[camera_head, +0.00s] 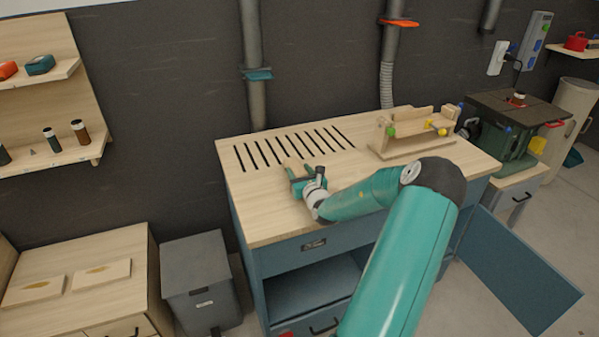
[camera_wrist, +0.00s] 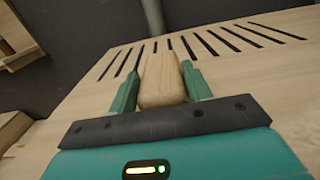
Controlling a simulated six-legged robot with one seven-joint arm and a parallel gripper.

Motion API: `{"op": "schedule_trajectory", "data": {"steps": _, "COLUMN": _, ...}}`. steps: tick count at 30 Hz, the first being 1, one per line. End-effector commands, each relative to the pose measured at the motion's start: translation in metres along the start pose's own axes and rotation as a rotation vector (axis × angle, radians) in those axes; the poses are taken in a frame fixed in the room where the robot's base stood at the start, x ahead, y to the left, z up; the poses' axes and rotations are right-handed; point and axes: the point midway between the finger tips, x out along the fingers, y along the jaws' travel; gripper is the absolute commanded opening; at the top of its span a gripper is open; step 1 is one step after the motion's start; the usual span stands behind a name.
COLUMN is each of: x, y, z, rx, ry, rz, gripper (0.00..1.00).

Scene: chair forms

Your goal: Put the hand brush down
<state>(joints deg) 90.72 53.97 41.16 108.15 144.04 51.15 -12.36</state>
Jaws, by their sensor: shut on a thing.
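My gripper (camera_head: 301,176) is over the left part of the wooden workbench top (camera_head: 262,205), near the slotted area. In the wrist view its two green fingers (camera_wrist: 162,88) are shut on the sides of a light wooden piece, the hand brush (camera_wrist: 161,80). The brush points away from my gripper, towards the slots. In the head view a bit of the brush (camera_head: 291,164) shows just beyond the fingers. I see no bristles. I cannot tell whether the brush touches the bench top.
Dark slots (camera_head: 292,147) cross the back of the bench top. A wooden jig (camera_head: 411,146) stands at the back right. The bench top in front of the slots and right of my gripper is bare. A grey bin (camera_head: 197,277) stands left of the bench, and a blue door (camera_head: 513,274) hangs open at the right.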

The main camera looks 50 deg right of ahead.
Motion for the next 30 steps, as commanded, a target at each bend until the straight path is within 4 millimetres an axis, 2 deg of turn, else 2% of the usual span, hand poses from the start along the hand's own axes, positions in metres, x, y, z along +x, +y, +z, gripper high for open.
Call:
{"op": "schedule_trajectory", "data": {"steps": 1, "x": 0.000, "y": 0.000, "z": -0.001, "rx": 0.000, "ry": 0.000, "rz": 0.000, "gripper": 0.53}}
{"op": "schedule_trajectory", "data": {"steps": 4, "x": 0.000, "y": 0.000, "z": -0.001, "rx": 0.000, "ry": 0.000, "rz": 0.000, "gripper": 0.71}}
{"op": "schedule_trajectory", "data": {"steps": 16, "x": -0.004, "y": 0.000, "z": 0.003, "rx": -0.001, "ry": 0.001, "rz": 0.000, "gripper": 0.71}}
{"op": "schedule_trajectory", "data": {"steps": 20, "x": -0.024, "y": -0.001, "z": 0.003, "rx": -0.003, "ry": 0.002, "rz": -0.001, "gripper": 0.71}}
{"op": "schedule_trajectory", "data": {"steps": 30, "x": -0.096, "y": -0.001, "z": 0.003, "rx": -0.001, "ry": 0.003, "rz": -0.002, "gripper": 0.71}}
